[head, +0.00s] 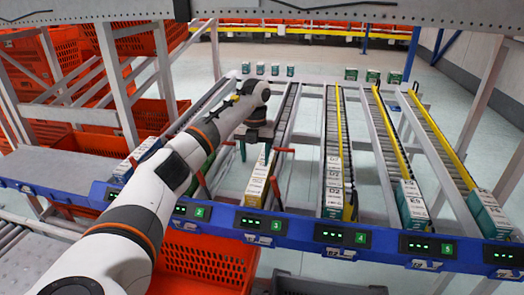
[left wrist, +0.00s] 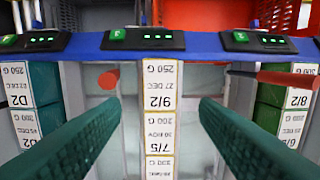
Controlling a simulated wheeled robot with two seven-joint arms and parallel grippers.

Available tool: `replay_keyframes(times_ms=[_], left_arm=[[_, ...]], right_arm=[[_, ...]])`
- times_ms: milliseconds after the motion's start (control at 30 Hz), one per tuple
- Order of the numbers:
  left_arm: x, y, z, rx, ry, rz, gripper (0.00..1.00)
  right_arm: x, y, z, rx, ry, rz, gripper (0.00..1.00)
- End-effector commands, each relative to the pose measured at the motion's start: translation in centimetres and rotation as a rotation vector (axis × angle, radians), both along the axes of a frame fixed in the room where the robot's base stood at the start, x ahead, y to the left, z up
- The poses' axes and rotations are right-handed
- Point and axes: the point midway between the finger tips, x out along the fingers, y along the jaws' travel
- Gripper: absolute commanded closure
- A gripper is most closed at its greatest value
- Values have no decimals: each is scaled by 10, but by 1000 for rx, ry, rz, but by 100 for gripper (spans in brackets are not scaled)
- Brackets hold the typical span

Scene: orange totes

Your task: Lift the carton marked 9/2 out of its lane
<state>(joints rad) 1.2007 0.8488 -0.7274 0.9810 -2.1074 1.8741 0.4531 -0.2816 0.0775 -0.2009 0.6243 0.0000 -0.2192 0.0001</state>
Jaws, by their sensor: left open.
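The carton marked 9/2 (left wrist: 160,88) has a white top label with a yellow border and is the front one of its lane, against the blue rail. It also shows in the head view (head: 254,193), at the lane marked 3. A carton marked 7/5 (left wrist: 159,142) lies right behind it. My left gripper (head: 249,152) is over this lane. Its two green fingers (left wrist: 167,108) are open and spread to either side of the cartons, with a gap on both sides. Nothing is between them in a grip. My right gripper is not in view.
Green-sided cartons marked D2 (left wrist: 25,112) and 8/2 (left wrist: 292,105) stand in the neighbouring lanes. The blue rail (head: 290,230) with numbered displays crosses the lane fronts. Orange totes (head: 205,262) stand below and at left. Several small cartons (head: 372,76) are at the far lane ends.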

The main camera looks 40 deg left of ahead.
Motion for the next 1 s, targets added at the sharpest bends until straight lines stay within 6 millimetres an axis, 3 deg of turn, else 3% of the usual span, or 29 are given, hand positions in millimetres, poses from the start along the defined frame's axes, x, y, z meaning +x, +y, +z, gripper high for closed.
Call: replay_keyframes(times_ms=[300,500,700,1000], left_arm=[[-1,-2,-60,-2,2,-4,45],[0,-2,-92,-4,0,-4,45],[0,-2,-108,-3,-3,-4,45],[0,-1,-111,-3,-4,-5,45]], right_arm=[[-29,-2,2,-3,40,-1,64],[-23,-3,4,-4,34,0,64],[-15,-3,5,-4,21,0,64],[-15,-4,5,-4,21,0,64]])
